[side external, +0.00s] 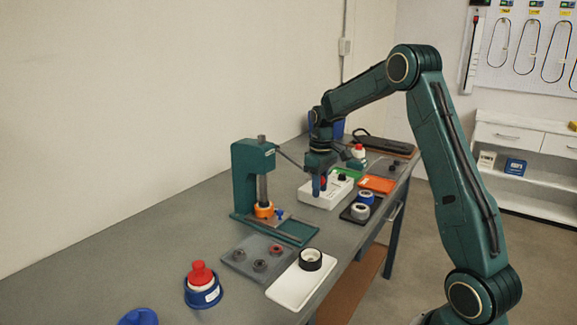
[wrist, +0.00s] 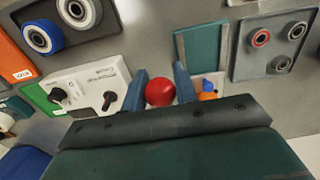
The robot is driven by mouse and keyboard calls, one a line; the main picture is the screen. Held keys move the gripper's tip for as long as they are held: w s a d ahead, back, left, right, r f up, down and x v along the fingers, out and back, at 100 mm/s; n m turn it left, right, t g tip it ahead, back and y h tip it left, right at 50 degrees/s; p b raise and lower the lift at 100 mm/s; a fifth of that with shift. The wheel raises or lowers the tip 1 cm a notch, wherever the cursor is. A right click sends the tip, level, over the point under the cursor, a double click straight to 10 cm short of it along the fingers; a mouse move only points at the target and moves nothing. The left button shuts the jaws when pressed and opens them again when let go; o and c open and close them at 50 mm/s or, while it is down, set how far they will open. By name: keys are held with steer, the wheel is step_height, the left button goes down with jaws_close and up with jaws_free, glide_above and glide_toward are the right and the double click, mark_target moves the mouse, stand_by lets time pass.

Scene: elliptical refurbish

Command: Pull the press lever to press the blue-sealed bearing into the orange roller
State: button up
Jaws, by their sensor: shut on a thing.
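The green press (side external: 245,180) stands on the bench, with its lever (side external: 291,161) reaching out to the right towards my gripper. The orange roller (side external: 263,209) sits under the press ram; a bit of it also shows in the wrist view (wrist: 207,96). A small blue part (wrist: 208,85) shows beside the roller there; I cannot tell whether it is the blue-sealed bearing. My gripper (side external: 321,186) points down to the right of the press. In the wrist view its blue fingers are shut on the red lever knob (wrist: 160,93). The bearing's seating in the roller is hidden.
A white control box (side external: 322,194) stands just below and behind my gripper.

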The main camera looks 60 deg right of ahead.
mark_target(324, 179)
steer(key=shift+w+f, duration=0.25)
steer(key=shift+f, duration=0.75)
steer(key=shift+s+f, duration=0.15)
steer(key=shift+f, duration=0.25)
stand_by(0.9)
steer(key=shift+s+d+r, duration=0.1)
steer(key=shift+s+r, duration=0.05)
steer(key=shift+r, duration=0.75)
steer(key=shift+s+a+r, duration=0.1)
steer(key=shift+s+r, duration=0.1)
steer(key=shift+r, duration=0.7)
steer(key=shift+s+d+r, duration=0.1)
steer(key=shift+s+r, duration=0.05)
steer(key=shift+r, duration=0.75)
steer(key=shift+s+r, duration=0.25)
steer(key=shift+r, duration=0.6)
